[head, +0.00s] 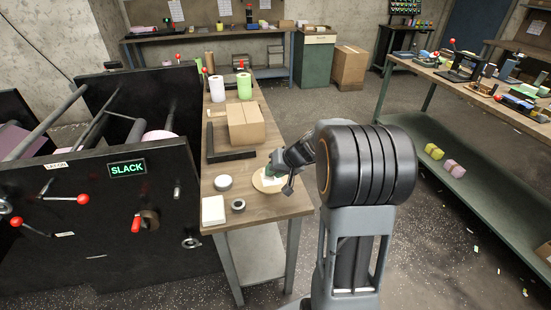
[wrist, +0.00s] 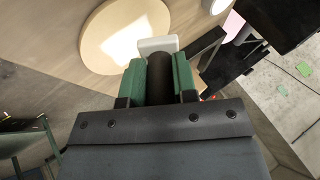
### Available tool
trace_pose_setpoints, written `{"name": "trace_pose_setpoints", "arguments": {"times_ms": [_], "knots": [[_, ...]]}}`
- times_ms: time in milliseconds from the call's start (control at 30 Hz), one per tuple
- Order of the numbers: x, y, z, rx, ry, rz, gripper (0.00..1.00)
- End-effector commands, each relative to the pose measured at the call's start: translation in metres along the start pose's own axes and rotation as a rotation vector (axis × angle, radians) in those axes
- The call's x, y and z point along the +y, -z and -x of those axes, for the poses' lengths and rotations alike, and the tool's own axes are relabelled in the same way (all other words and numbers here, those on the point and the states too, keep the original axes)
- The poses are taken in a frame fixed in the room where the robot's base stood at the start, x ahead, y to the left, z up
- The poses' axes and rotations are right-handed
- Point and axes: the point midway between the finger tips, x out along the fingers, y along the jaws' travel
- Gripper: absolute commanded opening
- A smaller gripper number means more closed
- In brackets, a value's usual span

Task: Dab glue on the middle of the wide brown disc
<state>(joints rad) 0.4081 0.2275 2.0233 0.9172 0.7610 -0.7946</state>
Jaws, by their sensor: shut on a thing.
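The wide brown disc (wrist: 93,36) is pale tan and lies flat on the wooden bench. It also shows in the head view (head: 258,182), partly covered by my gripper. A bright white patch (wrist: 124,42) shows on its face; I cannot tell whether it is glue, paper or light. My gripper (wrist: 158,78), with green fingers, is shut on the dark round handle of a glue tool (wrist: 159,82). The tool's white head (wrist: 158,45) points past the fingertips and overlaps the disc's edge in the wrist view. I cannot tell whether it touches the disc.
A black machine (head: 100,225) stands at the left.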

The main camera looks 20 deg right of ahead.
Motion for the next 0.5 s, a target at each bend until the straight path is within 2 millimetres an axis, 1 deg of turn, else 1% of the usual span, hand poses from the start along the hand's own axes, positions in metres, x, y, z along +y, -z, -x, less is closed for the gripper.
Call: {"name": "trace_pose_setpoints", "arguments": {"times_ms": [33,300,500], "knots": [[-0.004,0.003,0.006,0.000,0.000,0.002,0.00],[-0.018,0.012,0.024,0.000,0.001,0.004,0.00],[-0.024,0.016,0.032,-0.003,0.002,0.005,0.00]]}}
